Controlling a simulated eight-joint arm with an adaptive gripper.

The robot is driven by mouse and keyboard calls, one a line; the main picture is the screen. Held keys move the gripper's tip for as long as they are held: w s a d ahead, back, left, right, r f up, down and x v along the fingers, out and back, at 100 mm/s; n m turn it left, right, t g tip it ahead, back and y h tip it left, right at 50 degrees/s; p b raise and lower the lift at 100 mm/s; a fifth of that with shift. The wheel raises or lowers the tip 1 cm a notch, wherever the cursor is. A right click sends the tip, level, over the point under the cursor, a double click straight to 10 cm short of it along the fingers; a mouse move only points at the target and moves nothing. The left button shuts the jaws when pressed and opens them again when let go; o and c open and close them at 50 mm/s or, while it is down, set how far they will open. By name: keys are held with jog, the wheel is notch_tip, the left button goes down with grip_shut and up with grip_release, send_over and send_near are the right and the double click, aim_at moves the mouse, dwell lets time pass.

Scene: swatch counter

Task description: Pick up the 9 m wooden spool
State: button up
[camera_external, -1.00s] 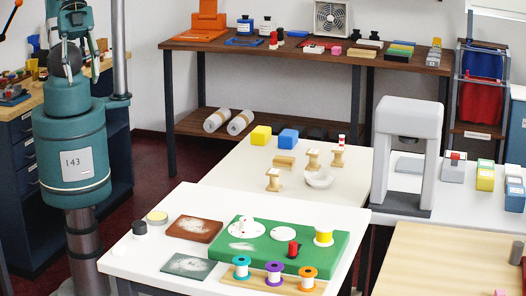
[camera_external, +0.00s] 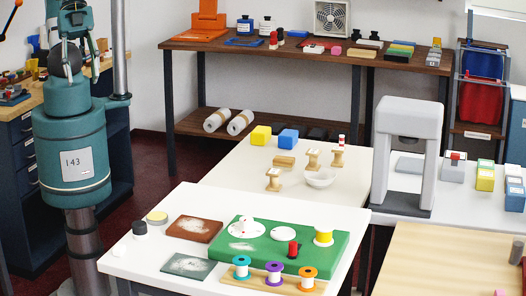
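Several pale wooden spools stand on the white middle table. One wooden spool (camera_external: 274,180) is at the front left, a second wooden spool (camera_external: 313,159) is behind it, and a third wooden spool (camera_external: 338,158) is at the right with a red-and-white piece above it. Any length labels are too small to read, so I cannot tell which is 9 m. My teal arm stands at the left, with what looks like my gripper (camera_external: 80,48) folded near its top, far from the spools. Its fingers are too small to judge open or shut.
A white bowl (camera_external: 320,178) stands right of the front spool. A wooden block (camera_external: 284,162), yellow block (camera_external: 260,136) and blue block (camera_external: 288,139) lie behind. A green board (camera_external: 332,256) with coloured spools is on the front table. A grey machine (camera_external: 408,150) rises at the right.

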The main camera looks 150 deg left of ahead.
jog(key=shift+o, duration=0.5)
jog(key=w+a+f+n+g+b, duration=0.1)
jog(key=w+a+n+g, duration=0.1)
jog(key=w+a+n, duration=0.85)
jog(key=n+g+h+b, duration=0.2)
jog(key=n+h+b, duration=0.1)
jog(key=n, duration=1.4)
send_over(275, 171)
jog(key=s+a, duration=0.2)
notch_tip(275, 171, down, 26)
jog(key=shift+s, duration=0.1)
jog(key=shift+x, duration=1.25)
